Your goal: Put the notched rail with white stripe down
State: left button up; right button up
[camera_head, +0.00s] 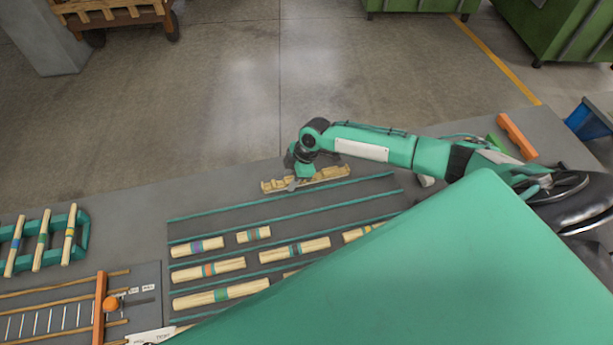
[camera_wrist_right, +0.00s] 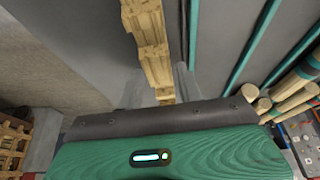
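The notched rail (camera_head: 325,176) is a pale wooden bar with cut notches along its upper side. It is at the far edge of the grey table, just beyond the marked lanes, and runs slightly up to the right. My right gripper (camera_head: 295,182) is at its left half, pointing down. In the right wrist view the rail (camera_wrist_right: 147,40) runs from the top edge down between the two grey fingers (camera_wrist_right: 162,90), which appear closed against its sides. Whether it touches the table is unclear. I cannot make out a white stripe. My left gripper is not in view.
Teal strips (camera_head: 280,214) divide the table into lanes holding several banded wooden dowels (camera_head: 220,292). A teal rack (camera_head: 82,232) with dowels stands at left. An orange block (camera_head: 517,136) lies at right. The lane nearest the rail looks empty.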

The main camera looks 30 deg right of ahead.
grip_shut()
